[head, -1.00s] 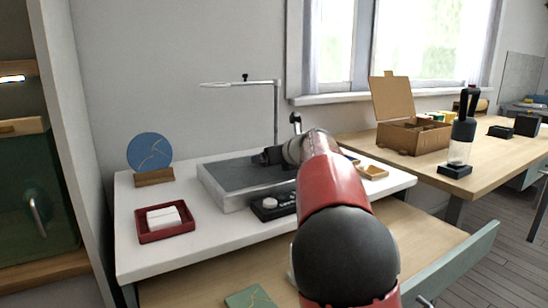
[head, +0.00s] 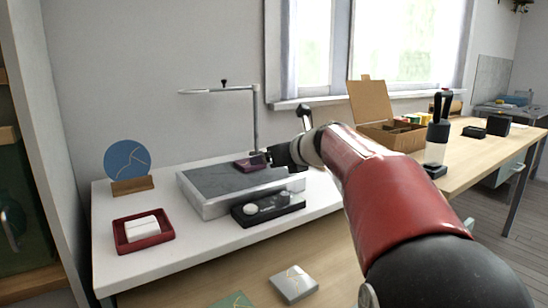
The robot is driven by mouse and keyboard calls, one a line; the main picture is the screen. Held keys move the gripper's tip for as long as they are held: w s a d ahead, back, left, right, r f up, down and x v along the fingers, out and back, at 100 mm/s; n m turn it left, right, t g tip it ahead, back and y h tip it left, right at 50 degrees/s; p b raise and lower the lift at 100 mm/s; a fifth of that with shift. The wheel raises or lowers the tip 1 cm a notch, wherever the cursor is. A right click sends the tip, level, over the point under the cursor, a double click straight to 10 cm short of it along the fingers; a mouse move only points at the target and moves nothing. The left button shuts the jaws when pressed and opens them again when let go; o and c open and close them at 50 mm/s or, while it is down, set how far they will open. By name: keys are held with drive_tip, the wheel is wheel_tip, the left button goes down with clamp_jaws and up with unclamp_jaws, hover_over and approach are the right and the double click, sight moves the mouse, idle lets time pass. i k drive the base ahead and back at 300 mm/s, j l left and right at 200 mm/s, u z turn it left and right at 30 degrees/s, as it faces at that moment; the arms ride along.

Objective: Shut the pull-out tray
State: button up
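The pull-out tray (head: 235,278) is a pale wooden surface standing out from under the white desktop, at the bottom of the head view. A green tile with gold seams (head: 232,302) and a grey tile with gold seams (head: 294,283) lie on it. Its front edge is hidden behind my arm or out of frame. My gripper (head: 270,157) is above the grey slab on the desk, well away from the tray. A small dark red piece (head: 249,164) is at its tip; I cannot tell whether it is held or how far the fingers are apart.
On the white desktop (head: 200,248) are a grey slab (head: 207,184), a black control box (head: 262,211), a red dish with white blocks (head: 170,232) and a blue disc on a wooden stand (head: 127,162). A wooden table with an open box (head: 387,138) stands at the right.

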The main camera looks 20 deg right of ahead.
sight(323, 248)
drive_tip(key=k+l, duration=0.25)
drive_tip(key=k, duration=0.25)
drive_tip(key=k+l, duration=0.2)
drive_tip(key=k, duration=0.25)
